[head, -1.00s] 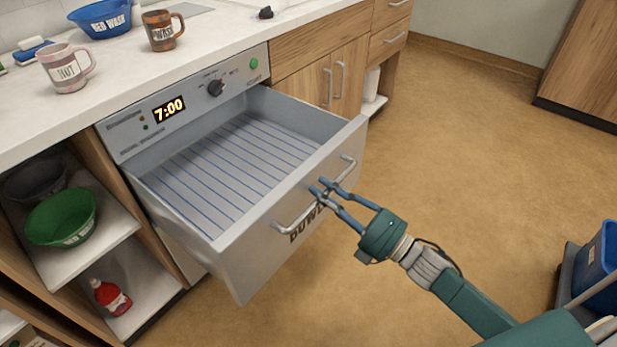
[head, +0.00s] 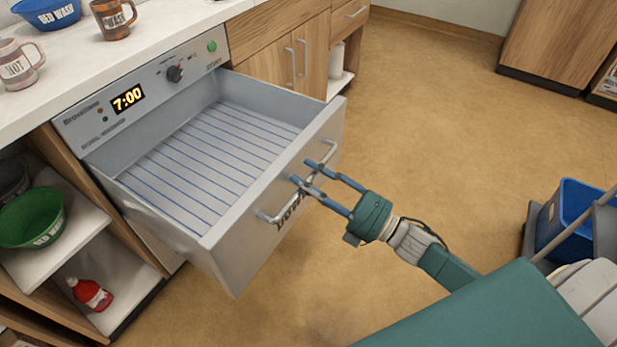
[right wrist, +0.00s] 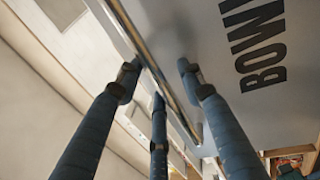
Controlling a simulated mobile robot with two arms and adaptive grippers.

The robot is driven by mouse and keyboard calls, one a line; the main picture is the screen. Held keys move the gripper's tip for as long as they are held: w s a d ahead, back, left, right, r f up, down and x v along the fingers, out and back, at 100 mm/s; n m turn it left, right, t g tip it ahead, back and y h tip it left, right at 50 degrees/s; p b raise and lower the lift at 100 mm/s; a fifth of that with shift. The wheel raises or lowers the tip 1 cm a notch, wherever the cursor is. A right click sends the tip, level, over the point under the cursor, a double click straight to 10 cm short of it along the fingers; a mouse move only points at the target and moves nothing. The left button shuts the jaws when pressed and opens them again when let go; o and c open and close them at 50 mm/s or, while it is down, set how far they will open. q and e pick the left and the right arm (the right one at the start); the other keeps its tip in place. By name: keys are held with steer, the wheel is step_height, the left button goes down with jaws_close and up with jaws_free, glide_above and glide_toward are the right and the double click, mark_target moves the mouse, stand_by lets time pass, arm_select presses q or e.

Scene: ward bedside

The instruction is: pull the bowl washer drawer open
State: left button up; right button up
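The bowl washer drawer (head: 238,262) is grey and stands pulled well out of its housing in the head view. It is empty, with a blue-lined rack floor (head: 200,160). Its bar handle (head: 268,217) runs across the front above dark lettering, which the right wrist view shows in part as "BOW". My right gripper (head: 302,172) is at the middle of the handle with its blue fingers spread. In the right wrist view, the fingers (right wrist: 158,80) sit on both sides of the handle bar (right wrist: 150,58), with gaps. My left gripper is not in view.
The control panel (head: 150,95) reads 7:00. The counter above holds mugs (head: 113,18) and a blue wash bowl (head: 47,12). A green bowl (head: 33,217) and a red bottle (head: 91,294) are on shelves at left. A blue bin (head: 570,215) stands at right. The floor between is clear.

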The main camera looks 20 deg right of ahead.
steer(key=v, duration=1.2)
stand_by(0.3)
